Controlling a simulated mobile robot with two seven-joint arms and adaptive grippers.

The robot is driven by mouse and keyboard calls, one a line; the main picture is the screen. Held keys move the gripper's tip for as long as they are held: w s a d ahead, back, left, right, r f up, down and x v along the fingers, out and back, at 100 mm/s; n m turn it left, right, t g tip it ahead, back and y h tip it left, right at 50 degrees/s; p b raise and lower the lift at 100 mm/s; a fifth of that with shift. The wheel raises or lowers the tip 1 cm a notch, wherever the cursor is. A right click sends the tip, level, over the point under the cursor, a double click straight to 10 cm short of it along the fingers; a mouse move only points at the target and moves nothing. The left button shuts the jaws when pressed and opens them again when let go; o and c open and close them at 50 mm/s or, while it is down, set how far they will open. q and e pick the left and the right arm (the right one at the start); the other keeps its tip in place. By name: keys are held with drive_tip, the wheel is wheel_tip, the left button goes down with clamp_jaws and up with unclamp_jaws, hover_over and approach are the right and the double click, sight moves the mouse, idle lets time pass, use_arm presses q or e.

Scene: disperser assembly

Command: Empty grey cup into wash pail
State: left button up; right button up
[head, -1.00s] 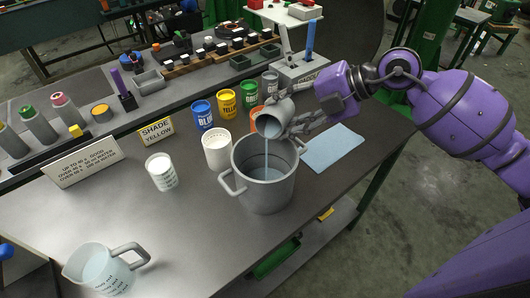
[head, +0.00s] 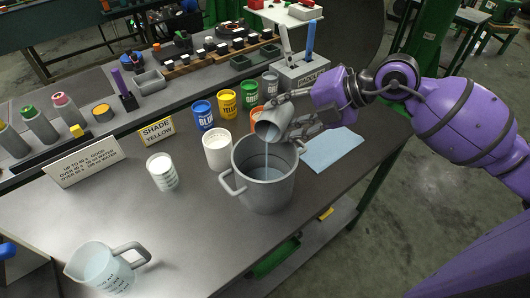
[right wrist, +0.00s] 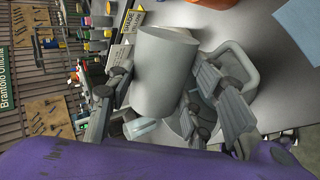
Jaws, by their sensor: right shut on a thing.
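The grey cup (head: 272,122) is tilted over the wash pail (head: 264,190), its mouth down to the left. A thin grey-blue stream falls from the cup's lip into the pail. My right gripper (head: 294,126) is shut on the cup, to the right of and above the pail. In the right wrist view the cup (right wrist: 164,70) sits between the fingers of my right gripper (right wrist: 165,95). The pail is grey with two side handles and stands upright on the table. The liquid level in the cup is hidden. My left gripper is not in view.
A white cup (head: 217,148) stands close left of the pail. Blue (head: 202,115), yellow (head: 228,103) and green (head: 249,94) paint cans stand behind. A clear jug (head: 100,268) stands at front left. A blue cloth (head: 331,149) lies right of the pail.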

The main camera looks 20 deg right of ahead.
drive_tip(key=shift+s+a, duration=0.1)
drive_tip(key=shift+s, duration=0.1)
drive_tip(key=shift+w, duration=0.1)
drive_tip(key=shift+s+a+r+t, duration=0.1)
drive_tip(key=shift+s+t, duration=0.1)
drive_tip(key=shift+t, duration=0.1)
drive_tip(key=shift+w+p, duration=0.1)
drive_tip(key=shift+p, duration=0.2)
